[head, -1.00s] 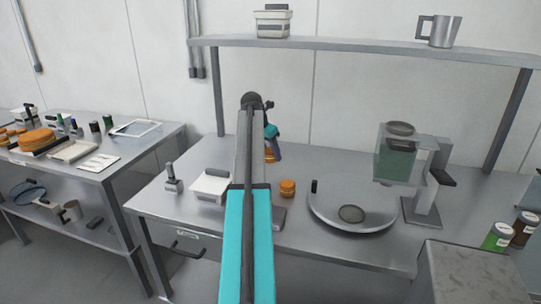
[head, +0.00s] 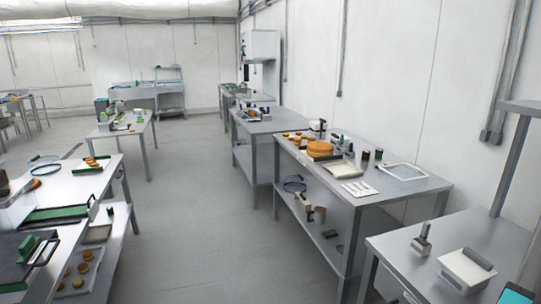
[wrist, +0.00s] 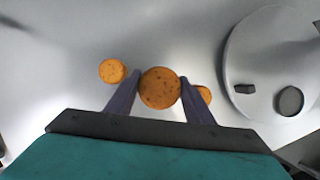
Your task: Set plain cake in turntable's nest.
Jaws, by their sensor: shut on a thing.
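My gripper (wrist: 160,93) is shut on a round orange-brown cake (wrist: 160,87) with small dark specks, seen from above in the wrist view. A smaller-looking round cake (wrist: 112,71) lies on the bench to its left. Another cake (wrist: 205,94) shows just right of the held one, partly hidden by the right finger. The pale round turntable (wrist: 257,60) is at the right of the wrist view, apart from my gripper. Its nest (wrist: 290,100), a grey round spot, lies near its lower right. I cannot tell the height of the held cake.
A small dark block (wrist: 244,89) stands on the turntable's left side. In the head view, a near bench (head: 405,275) at lower right carries a white-topped device (head: 467,270) and a small grey upright tool (head: 422,240). A side table (head: 415,188) and open floor lie left.

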